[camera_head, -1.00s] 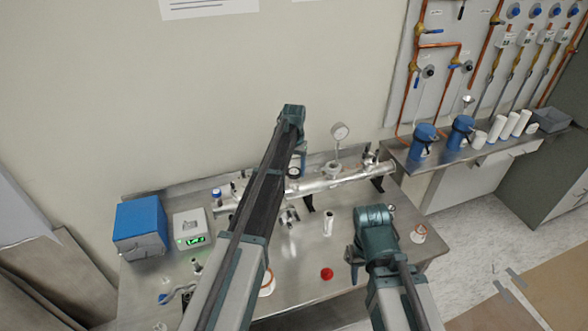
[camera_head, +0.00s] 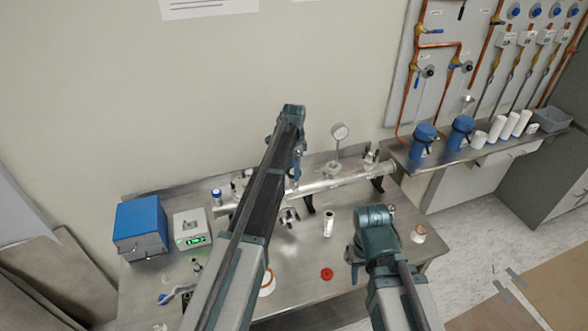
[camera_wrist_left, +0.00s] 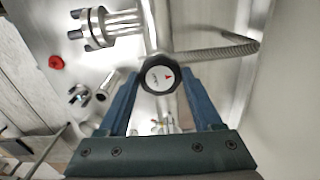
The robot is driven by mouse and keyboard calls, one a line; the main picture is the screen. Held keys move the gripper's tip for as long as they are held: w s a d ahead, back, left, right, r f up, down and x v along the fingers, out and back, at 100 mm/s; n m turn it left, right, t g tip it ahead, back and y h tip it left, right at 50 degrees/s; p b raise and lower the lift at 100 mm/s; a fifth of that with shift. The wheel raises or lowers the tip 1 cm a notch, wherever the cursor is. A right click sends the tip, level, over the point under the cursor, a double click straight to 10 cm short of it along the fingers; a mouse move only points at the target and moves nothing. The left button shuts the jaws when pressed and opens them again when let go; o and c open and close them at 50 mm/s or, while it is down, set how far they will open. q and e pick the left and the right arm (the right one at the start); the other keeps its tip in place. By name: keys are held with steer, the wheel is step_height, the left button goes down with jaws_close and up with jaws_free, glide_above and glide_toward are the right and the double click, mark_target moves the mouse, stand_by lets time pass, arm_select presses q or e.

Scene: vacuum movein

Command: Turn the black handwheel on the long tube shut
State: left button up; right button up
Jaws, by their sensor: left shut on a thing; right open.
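The long tube (camera_head: 334,184) is a shiny metal pipe lying along the back of the steel bench, on dark supports. The black handwheel (camera_wrist_left: 160,74) has a white face with a red mark in the left wrist view. My left gripper (camera_wrist_left: 163,82) is shut on it, with one blue finger on each side of the rim. In the head view my left gripper (camera_head: 294,163) is over the tube and hides the handwheel. My right gripper (camera_head: 374,217) is open and apart from the tube, above the bench's right part; its fingertips are hard to make out.
A pressure gauge (camera_head: 340,132) stands up from the tube. A blue box (camera_head: 140,228) and a grey meter (camera_head: 191,228) with a green display are at left. A red cap (camera_head: 327,273) and a small metal cylinder (camera_head: 328,224) are on the bench front. Blue pumps stand on the right counter.

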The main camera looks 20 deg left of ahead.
arm_select(q)
steer(key=m, duration=0.5)
steer(key=shift+m, duration=0.3)
steer(key=m, duration=0.4)
steer(key=shift+m, duration=0.3)
steer(key=m, duration=0.9)
steer(key=shift+m, duration=0.4)
steer(key=o, duration=1.4)
